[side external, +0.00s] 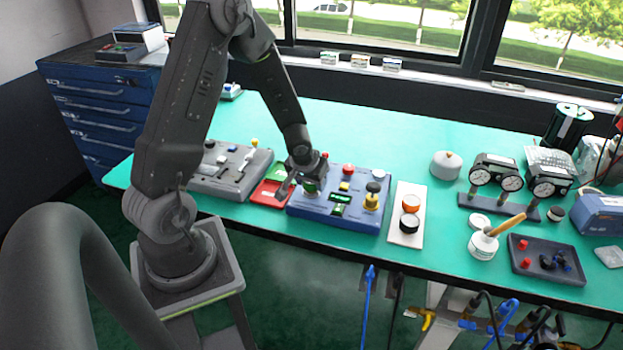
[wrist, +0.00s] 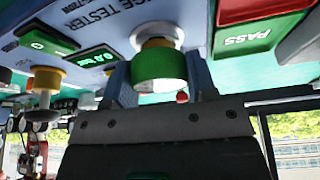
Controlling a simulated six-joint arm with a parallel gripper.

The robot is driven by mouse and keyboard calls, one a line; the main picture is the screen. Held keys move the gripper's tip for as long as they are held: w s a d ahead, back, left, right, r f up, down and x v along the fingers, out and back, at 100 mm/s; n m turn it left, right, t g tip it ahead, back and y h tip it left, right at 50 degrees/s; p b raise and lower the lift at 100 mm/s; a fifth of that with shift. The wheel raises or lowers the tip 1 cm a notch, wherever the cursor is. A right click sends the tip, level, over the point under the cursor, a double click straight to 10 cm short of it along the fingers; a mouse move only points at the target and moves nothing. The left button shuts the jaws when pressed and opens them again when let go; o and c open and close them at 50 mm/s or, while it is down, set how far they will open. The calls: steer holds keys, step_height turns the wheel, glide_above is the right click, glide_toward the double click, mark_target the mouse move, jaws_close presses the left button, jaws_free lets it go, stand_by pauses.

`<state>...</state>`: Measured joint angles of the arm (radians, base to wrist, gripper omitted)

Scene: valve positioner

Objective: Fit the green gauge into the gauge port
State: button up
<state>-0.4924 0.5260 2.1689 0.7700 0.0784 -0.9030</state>
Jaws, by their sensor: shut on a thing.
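The green gauge (wrist: 158,70) is a short green cylinder. My gripper (wrist: 160,75) is shut on it, with one finger on each side. In the wrist view it lines up with a round white and brass fitting (wrist: 157,36) on the blue tester panel, which looks like the gauge port. They appear touching or nearly so; I cannot tell whether the gauge is seated. In the side view my gripper (side external: 303,172) points down over the left part of the blue tester box (side external: 315,212), with the green gauge (side external: 310,187) at its fingertips. The port is hidden there.
The tester's red knob (side external: 348,168), yellow knob (side external: 371,202) and green display (side external: 337,210) stand right of my gripper. A white plate (side external: 406,239) with knobs lies right.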

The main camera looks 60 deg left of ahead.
steer(key=shift+f, duration=0.4)
steer(key=o, duration=0.7)
steer(key=shift+v, duration=5.45)
steer(key=shift+r, duration=0.1)
step_height(320, 180, up, 7)
steer(key=shift+f, duration=0.1)
